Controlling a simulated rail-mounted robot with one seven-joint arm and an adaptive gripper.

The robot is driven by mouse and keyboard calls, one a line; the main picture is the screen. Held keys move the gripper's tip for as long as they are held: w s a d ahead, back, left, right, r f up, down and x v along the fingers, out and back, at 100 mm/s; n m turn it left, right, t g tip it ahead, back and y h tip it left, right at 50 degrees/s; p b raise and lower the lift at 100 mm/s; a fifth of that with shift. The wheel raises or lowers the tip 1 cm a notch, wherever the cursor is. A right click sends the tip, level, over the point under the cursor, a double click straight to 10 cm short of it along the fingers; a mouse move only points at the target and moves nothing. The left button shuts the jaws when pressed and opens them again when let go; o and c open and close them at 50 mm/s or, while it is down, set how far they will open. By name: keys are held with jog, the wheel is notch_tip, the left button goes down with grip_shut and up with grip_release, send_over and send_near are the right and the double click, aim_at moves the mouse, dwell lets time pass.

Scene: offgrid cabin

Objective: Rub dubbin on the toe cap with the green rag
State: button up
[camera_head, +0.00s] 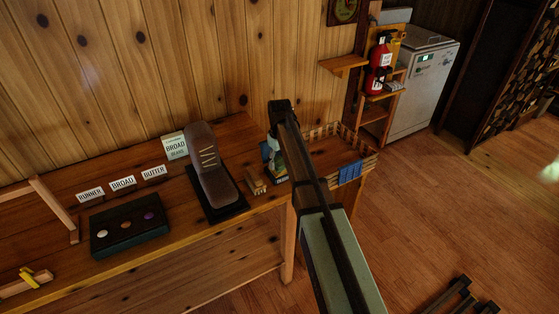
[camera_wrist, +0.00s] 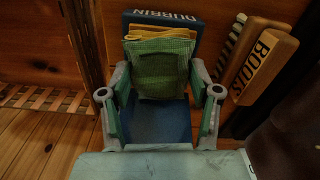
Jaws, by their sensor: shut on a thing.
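The brown boot (camera_head: 212,160) stands on a black base (camera_head: 228,211) on the bench, its toe toward the front. My gripper (camera_wrist: 159,80) points down at the bench's right end, right of the boot. In the wrist view its fingers are on both sides of the green rag (camera_wrist: 158,75) and shut on it. A folded yellow cloth (camera_wrist: 165,34) lies just behind the rag. A blue holder marked DUBBIN (camera_wrist: 165,18) is behind them, and blue also shows below the rag. In the head view my arm hides most of this. No dubbin is visible on the boot.
On the bench are a dark tray with round pieces (camera_head: 128,228), several name cards (camera_head: 122,183) and a wooden frame (camera_head: 55,207). A slatted crate (camera_head: 350,182) adjoins the bench's right end.

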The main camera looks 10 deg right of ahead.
aim_at(279, 161)
jog(key=shift+r, duration=0.1)
jog(key=shift+r+p, duration=1.9)
jog(key=shift+r, duration=1.5)
jog(key=s+f+m+b, duration=0.2)
jog(key=s+f+b, duration=0.1)
jog(key=s, duration=0.6)
jog(key=s+f+m+b, duration=0.3)
jog(key=s+f+b, duration=0.1)
jog(key=s, duration=0.5)
jog(key=shift+b, duration=0.6)
